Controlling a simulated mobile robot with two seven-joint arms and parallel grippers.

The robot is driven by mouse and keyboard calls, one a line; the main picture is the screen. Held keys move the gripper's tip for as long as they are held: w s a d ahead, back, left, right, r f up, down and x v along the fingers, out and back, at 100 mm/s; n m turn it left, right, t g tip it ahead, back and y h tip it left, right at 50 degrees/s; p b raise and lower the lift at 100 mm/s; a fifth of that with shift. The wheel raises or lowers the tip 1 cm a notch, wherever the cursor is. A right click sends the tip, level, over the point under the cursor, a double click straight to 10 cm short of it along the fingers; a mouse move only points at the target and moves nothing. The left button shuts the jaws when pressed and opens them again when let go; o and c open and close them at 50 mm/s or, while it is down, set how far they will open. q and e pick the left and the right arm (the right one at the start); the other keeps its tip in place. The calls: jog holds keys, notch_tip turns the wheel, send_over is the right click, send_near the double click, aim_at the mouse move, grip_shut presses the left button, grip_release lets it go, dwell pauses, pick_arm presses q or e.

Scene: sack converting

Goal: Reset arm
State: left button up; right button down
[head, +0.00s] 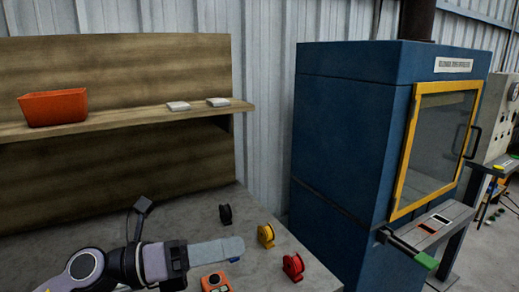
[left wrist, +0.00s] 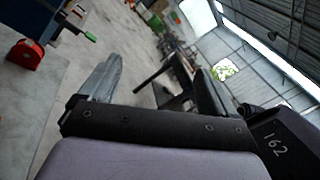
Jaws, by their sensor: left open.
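My left arm comes in from the left in the head view. Its gripper (head: 238,246) is held over the grey table and points right. It is open, with nothing seen between the fingers. In the head view the fingers overlap, so the gap does not show. The left wrist view shows a grey finger (left wrist: 108,76) pointing out over the floor, with dark parts to the right. My right gripper is in neither view.
Black (head: 225,214), yellow (head: 266,235) and red (head: 293,267) spools stand on the table, near an orange device (head: 214,282). An orange bin (head: 54,107) sits on the wooden shelf (head: 130,123). A blue cabinet (head: 345,130) with a yellow-framed door (head: 435,145) stands right.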

pick_arm(q)
jog(key=w+a+r+n+t+y, duration=0.15)
jog(key=a+n+t+y, duration=0.3)
jog(key=n+t, duration=1.05)
jog(key=a+f+n+g+y, duration=0.2)
jog(key=a+f+n+y, duration=0.85)
jog(key=n, duration=0.65)
jog(key=s+a+f+n+g+y, duration=0.25)
jog(key=s+f+n+g, duration=0.65)
jog(key=s+f+g, duration=0.85)
jog(key=d+f+t+h+b, duration=0.1)
jog(key=d+f+t, duration=0.2)
jog(key=f+t, duration=0.7)
jog(key=shift+w+f, duration=0.3)
jog(key=shift+f, duration=0.7)
jog(key=shift+h, duration=0.25)
